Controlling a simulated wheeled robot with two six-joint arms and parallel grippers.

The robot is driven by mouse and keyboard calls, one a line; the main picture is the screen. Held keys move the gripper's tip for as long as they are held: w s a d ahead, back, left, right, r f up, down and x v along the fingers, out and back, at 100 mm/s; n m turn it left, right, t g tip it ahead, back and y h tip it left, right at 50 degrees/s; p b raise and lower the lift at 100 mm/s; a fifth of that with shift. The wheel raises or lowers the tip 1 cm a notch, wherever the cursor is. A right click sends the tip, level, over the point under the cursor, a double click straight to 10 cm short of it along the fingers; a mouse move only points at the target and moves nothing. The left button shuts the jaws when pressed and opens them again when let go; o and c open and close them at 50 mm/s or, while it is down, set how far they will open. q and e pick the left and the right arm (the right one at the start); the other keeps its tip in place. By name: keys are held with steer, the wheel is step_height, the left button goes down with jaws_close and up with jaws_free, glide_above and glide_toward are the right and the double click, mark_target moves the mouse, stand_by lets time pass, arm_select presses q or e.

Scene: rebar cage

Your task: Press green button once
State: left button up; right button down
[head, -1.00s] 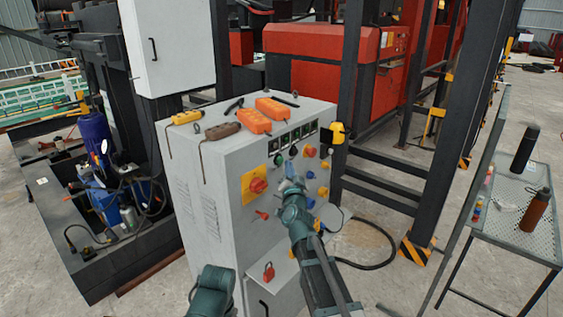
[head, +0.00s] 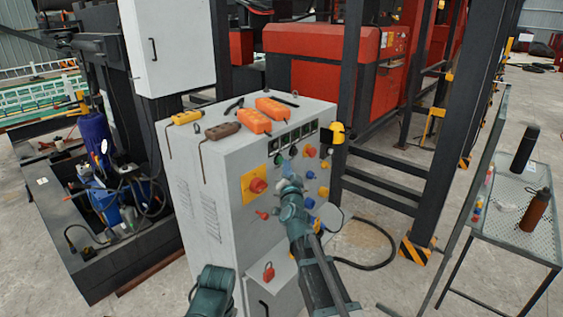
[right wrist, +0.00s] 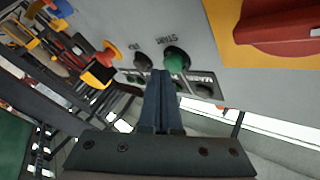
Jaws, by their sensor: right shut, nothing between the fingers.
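The green button (right wrist: 176,60), with START printed by it, is on the front of the grey control cabinet (head: 205,205). It also shows small and dark in the head view (head: 279,160), just beyond my right gripper (head: 287,170). In the right wrist view the shut, empty fingers (right wrist: 162,75) point at the panel, between the green button and a black button (right wrist: 143,62). Their tips overlap the lower left side of the green button's area. I cannot tell whether they touch the panel. My left gripper is not in view; only a left arm link shows at the bottom.
A red switch on a yellow plate (head: 257,186) is left of my gripper. Red, yellow and blue buttons are to its right. Orange pendants (head: 250,121) lie on the cabinet top. A mesh table (head: 510,215) with bottles stands at the right.

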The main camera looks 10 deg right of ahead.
steer(key=shift+w+a, duration=0.55)
steer(key=shift+w, duration=0.1)
stand_by(0.8)
steer(key=shift+s+d, duration=0.75)
steer(key=shift+s, duration=0.2)
steer(key=s+d, duration=0.1)
steer(key=s, duration=0.1)
steer(key=s+d, duration=0.2)
steer(key=shift+d, duration=0.1)
stand_by(0.5)
stand_by(0.5)
